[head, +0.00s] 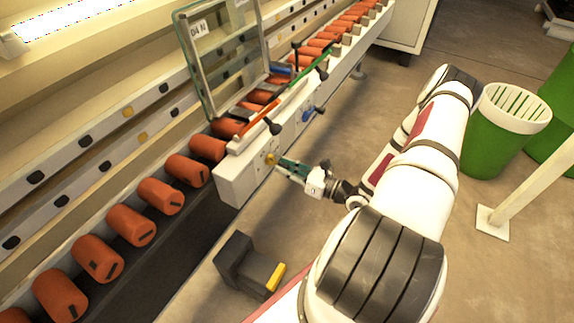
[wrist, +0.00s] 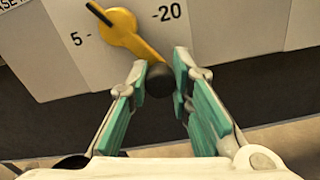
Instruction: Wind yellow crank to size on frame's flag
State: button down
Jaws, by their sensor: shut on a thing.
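The yellow crank (wrist: 122,30) sits on a white panel in the wrist view, with its arm slanting down to the right. A black pointer mark on its hub points up-left. The dial's printed "5" is left of the hub and "20" is right of it. The crank's black knob (wrist: 160,80) is between the green-padded fingers of my gripper (wrist: 158,88), which is shut on it. In the head view my gripper (head: 291,168) is at the crank (head: 271,158) on the white box's front. The upright glass frame (head: 181,62) carries a white flag (head: 199,28), apparently reading "04 N".
Orange rollers (head: 131,226) run in a row along the machine. Blue (head: 307,114) and black-knobbed controls (head: 275,128) are close to the crank. A dark block with a yellow bar (head: 276,278) is below. Green bins (head: 497,139) stand right; floor between is open.

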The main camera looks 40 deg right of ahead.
jog(key=shift+w+a+r, duration=0.1)
jog(key=shift+w, duration=0.1)
dwell(0.3)
jog(key=c, duration=1.4)
grip_release()
jog(key=shift+s, duration=0.1)
jog(key=shift+s+d, duration=0.25)
jog(key=shift+s, duration=0.25)
jog(key=v, duration=1)
jog(key=shift+s+d, duration=0.15)
jog(key=shift+s, duration=0.25)
jog(key=shift+s, duration=0.1)
